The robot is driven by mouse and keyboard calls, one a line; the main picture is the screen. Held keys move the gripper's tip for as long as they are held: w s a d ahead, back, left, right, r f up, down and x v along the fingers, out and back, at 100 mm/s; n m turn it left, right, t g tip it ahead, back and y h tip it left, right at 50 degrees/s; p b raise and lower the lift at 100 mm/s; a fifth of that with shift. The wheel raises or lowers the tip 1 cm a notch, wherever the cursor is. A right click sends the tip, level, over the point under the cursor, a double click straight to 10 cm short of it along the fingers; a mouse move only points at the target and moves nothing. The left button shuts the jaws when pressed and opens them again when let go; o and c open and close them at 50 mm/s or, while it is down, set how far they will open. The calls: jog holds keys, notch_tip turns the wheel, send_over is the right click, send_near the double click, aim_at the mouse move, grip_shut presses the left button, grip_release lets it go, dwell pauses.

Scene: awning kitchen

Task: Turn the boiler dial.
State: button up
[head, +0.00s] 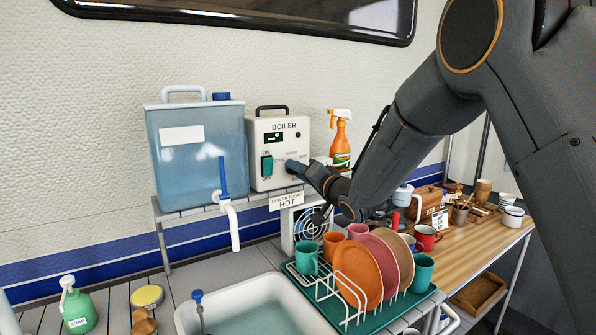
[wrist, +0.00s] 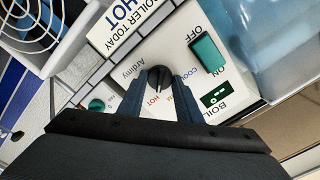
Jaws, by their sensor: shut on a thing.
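The white boiler (head: 259,135) stands on a raised shelf against the wall, with a green ON/OFF switch (head: 267,166) on its front. In the wrist view the boiler panel (wrist: 222,75) appears turned round. The black round dial (wrist: 158,74) sits between my two blue-grey fingers, with COOL and HOT labels beside it. My gripper (wrist: 157,80) is shut on the dial. In the head view my gripper (head: 299,169) reaches the panel's lower right from the right and hides the dial. Part of the dial's lower side and markings is covered by the fingers.
A blue water tank (head: 195,150) with a tap stands left of the boiler. An orange spray bottle (head: 341,140) is close behind my arm. Below are a fan (head: 310,223), a green dish rack (head: 330,305) with plates and mugs, and a sink (head: 250,305).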

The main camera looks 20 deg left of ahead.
jog(key=shift+f+m, duration=0.1)
jog(key=shift+m, duration=1)
jog(key=o, duration=1)
jog(key=shift+o, duration=0.2)
jog(key=shift+s, duration=0.1)
jog(key=b+v, duration=0.1)
jog(key=v, duration=0.6)
jog(key=shift+s+d+b, duration=0.2)
jog(key=shift+d+b, duration=0.1)
jog(key=shift+b, duration=0.05)
jog(key=shift+a, duration=0.1)
